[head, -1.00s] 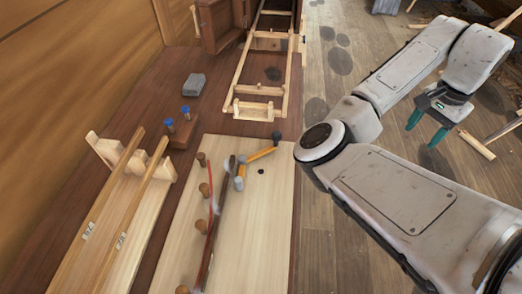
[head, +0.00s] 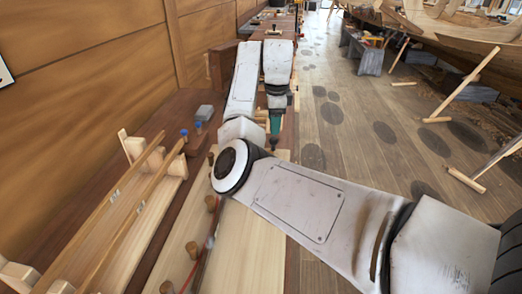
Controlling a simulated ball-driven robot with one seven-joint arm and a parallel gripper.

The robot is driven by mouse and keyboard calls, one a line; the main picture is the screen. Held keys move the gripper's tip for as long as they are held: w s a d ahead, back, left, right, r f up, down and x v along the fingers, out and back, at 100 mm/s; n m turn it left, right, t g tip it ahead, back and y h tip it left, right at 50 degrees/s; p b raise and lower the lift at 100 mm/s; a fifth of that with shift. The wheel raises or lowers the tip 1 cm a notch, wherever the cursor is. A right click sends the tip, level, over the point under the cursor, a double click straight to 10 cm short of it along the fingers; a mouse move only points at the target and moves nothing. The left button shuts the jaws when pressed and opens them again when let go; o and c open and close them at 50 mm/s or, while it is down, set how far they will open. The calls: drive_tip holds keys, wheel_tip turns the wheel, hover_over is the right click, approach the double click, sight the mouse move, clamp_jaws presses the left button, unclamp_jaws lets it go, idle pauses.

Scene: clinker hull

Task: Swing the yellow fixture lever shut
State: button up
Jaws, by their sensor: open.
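The yellow fixture lever is not visible in the current head view; my arm covers the part of the pale fixture board (head: 252,250) where it was. Wooden pegs (head: 192,250) and a short stretch of a red strip (head: 210,243) show along the board's left side. My gripper (head: 274,140) is beyond my elbow, over the far end of the board, its teal fingers pointing down. They are seen nearly edge-on, and the jaws are open. A small dark shape shows at the fingertips; I cannot tell whether it is the lever's knob or whether anything touches.
A wooden rack with two long strips (head: 120,215) stands left of the board. Two blue-topped pegs (head: 191,132) and a grey block (head: 204,112) sit behind it. The wood floor (head: 345,150) to the right is open, with trestles and a hull farther off.

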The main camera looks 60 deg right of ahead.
sight(273, 138)
drive_tip(key=f, duration=0.3)
drive_tip(key=d+f, duration=0.1)
drive_tip(key=f, duration=0.2)
drive_tip(key=w+f, duration=0.1)
drive_tip(key=f, duration=0.3)
drive_tip(key=shift+d+p, duration=0.3)
drive_tip(key=shift+r, duration=0.2)
clamp_jaws()
